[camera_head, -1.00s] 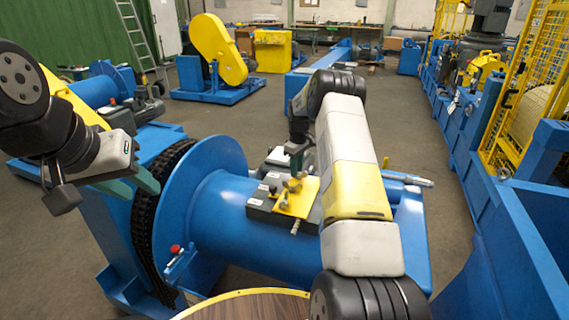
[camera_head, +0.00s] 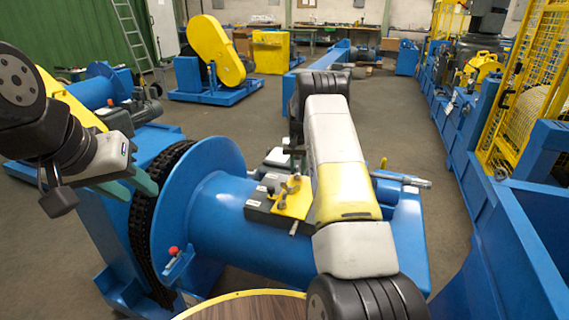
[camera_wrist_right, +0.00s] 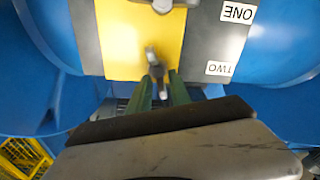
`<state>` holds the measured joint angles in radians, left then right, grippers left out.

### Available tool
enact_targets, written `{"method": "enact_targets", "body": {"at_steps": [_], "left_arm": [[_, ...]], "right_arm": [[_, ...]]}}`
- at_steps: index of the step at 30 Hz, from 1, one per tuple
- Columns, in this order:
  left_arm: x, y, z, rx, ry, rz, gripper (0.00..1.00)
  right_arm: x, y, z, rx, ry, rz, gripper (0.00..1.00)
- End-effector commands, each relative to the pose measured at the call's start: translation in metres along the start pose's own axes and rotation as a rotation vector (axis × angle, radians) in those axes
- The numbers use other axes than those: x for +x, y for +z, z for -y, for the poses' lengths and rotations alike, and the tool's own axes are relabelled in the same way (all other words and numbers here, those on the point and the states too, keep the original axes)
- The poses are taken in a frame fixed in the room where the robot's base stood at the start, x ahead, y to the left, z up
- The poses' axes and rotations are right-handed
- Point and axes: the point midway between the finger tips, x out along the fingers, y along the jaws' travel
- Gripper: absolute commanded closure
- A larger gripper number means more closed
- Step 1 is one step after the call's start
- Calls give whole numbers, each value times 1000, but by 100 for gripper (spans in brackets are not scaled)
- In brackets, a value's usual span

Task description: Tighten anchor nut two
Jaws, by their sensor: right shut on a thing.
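In the right wrist view a yellow plate (camera_wrist_right: 128,35) lies across a dark block on the blue drum. Anchor nut two (camera_wrist_right: 153,62), a small grey metal piece, is beside the upside-down label TWO (camera_wrist_right: 220,69). My right gripper (camera_wrist_right: 160,82) has its green fingers around its lower end, shut on it. Another metal nut shows at the top edge near the label ONE (camera_wrist_right: 238,11). In the head view the yellow plate (camera_head: 297,204) is partly hidden behind my right arm. My left gripper (camera_head: 140,188) has its green fingers apart and empty, left of the blue flange.
The blue drum (camera_head: 225,225) with its wide flange and black chain (camera_head: 145,215) fills the middle. A round wooden top (camera_head: 250,306) is at the front. Blue machine frames and yellow mesh guards (camera_head: 520,90) line the right. Open floor lies behind.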

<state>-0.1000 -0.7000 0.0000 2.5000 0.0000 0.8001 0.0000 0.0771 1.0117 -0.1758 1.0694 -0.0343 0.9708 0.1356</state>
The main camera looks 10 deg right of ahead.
Motion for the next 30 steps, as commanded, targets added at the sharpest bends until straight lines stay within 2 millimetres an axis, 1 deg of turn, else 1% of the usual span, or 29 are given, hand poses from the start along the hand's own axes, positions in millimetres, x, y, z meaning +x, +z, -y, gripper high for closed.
{"method": "enact_targets", "body": {"at_steps": [1,21,25,30], "left_arm": [[0,0,0,0,0,0,64],[0,0,0,0,0,0,64],[0,0,0,0,0,0,64],[0,0,0,0,0,0,64]], "right_arm": [[-3,-2,0,42,1,-7,100],[-3,2,-7,675,21,-4,100],[-2,3,-8,756,25,-2,100],[-2,4,-8,783,25,0,100]]}}
